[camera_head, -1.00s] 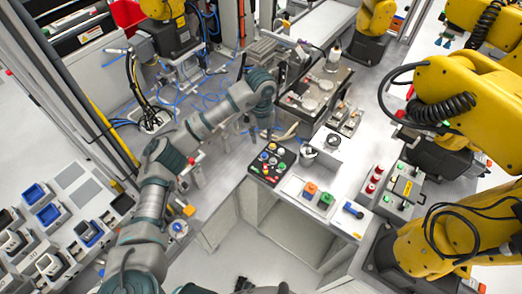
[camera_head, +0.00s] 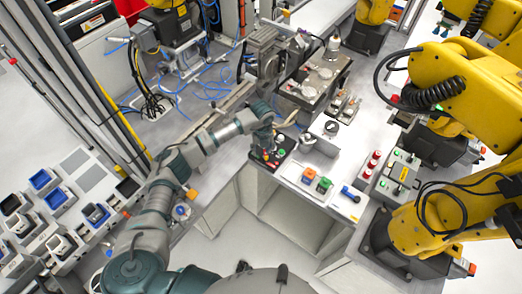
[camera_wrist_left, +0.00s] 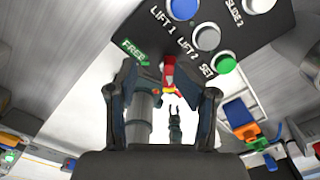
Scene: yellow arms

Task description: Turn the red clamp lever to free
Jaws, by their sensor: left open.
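The black control panel (camera_wrist_left: 215,25) fills the top of the left wrist view, with a green FREE label (camera_wrist_left: 136,51) at its lower left corner. The red clamp lever (camera_wrist_left: 169,72) sticks out beside that label, with a yellow part at its end. My left gripper (camera_wrist_left: 168,82) is open, one finger on each side of the lever; I cannot tell whether either touches it. In the head view my left gripper (camera_head: 262,143) is over the panel (camera_head: 285,143) and hides part of it, including the lever. Dark shapes at the head view's bottom edge may be my right gripper.
Blue, white and green buttons, including the green SET button (camera_wrist_left: 225,63), sit on the panel close to my fingers. A metal fixture (camera_head: 268,50) stands behind. Yellow arms (camera_head: 445,85) crowd the right.

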